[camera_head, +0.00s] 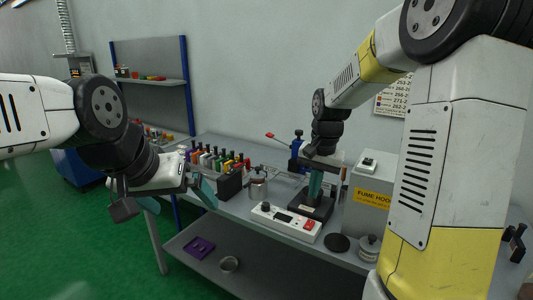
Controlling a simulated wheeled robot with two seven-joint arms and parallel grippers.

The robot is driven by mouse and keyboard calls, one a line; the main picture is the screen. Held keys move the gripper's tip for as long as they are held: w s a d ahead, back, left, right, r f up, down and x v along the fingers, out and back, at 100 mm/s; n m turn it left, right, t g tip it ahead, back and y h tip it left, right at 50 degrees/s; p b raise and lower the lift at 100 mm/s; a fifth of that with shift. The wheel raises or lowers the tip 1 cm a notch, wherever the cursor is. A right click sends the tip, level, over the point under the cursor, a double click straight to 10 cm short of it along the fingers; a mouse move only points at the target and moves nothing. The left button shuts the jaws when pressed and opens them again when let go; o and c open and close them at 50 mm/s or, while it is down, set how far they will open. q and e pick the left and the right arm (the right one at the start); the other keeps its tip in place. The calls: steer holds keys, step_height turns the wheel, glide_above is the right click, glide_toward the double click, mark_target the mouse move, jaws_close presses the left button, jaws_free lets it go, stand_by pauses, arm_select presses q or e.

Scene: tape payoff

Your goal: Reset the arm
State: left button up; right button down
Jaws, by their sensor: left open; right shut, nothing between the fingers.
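My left arm comes in from the left. Its gripper (203,189) is open and empty, in front of the left part of the workbench (239,208). My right arm comes in from the upper right and bends down to the bench. Its gripper (315,186) points downward, shut and empty, over a dark square-based device (313,207). Whether the fingertips touch the device cannot be told.
A power strip-like white box (286,222) with a red switch lies at the bench front. A purple tray (199,248) lies on the lower shelf.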

steer(key=s+a+r+n+t, duration=0.1)
steer(key=s+r, duration=0.4)
steer(key=s, duration=0.5)
steer(key=s+r+n+t+y, duration=0.1)
steer(key=s+r+n+t, duration=0.2)
steer(key=s, duration=0.6)
step_height(320, 180, up, 2)
steer(key=shift+s+a+n+t, duration=0.35)
steer(key=shift+a+n+t, duration=0.05)
steer(key=shift+n, duration=0.5)
